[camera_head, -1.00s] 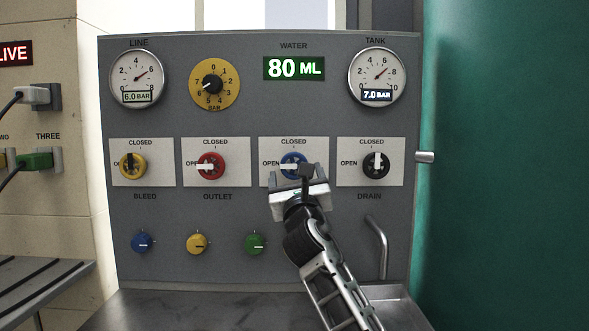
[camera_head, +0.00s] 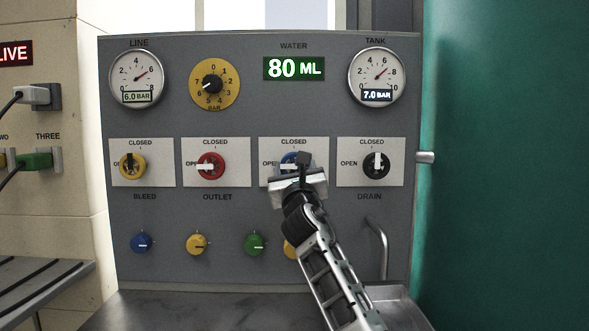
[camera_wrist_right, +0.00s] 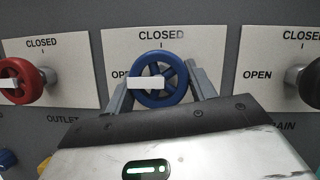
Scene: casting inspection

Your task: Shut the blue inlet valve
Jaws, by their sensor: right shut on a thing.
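The blue inlet valve (camera_head: 287,157) is a round handwheel on a white plate, third from the left on the grey panel. The wrist view shows its blue rim (camera_wrist_right: 157,101) and white pointer bar (camera_wrist_right: 146,83), which points left to the OPEN label, partly hidden. The CLOSED mark (camera_wrist_right: 161,34) is straight above the wheel. My right gripper (camera_head: 303,162) is in front of the valve and covers much of it in the head view. Its fingers (camera_wrist_right: 162,82) stand on either side of the wheel, shut on it. My left gripper is out of view.
The red outlet valve (camera_head: 211,166) is to the left and the black drain valve (camera_head: 376,164) to the right. Small knobs, including a green one (camera_head: 254,243), sit below. A bent metal pipe (camera_head: 382,250) juts out at the lower right.

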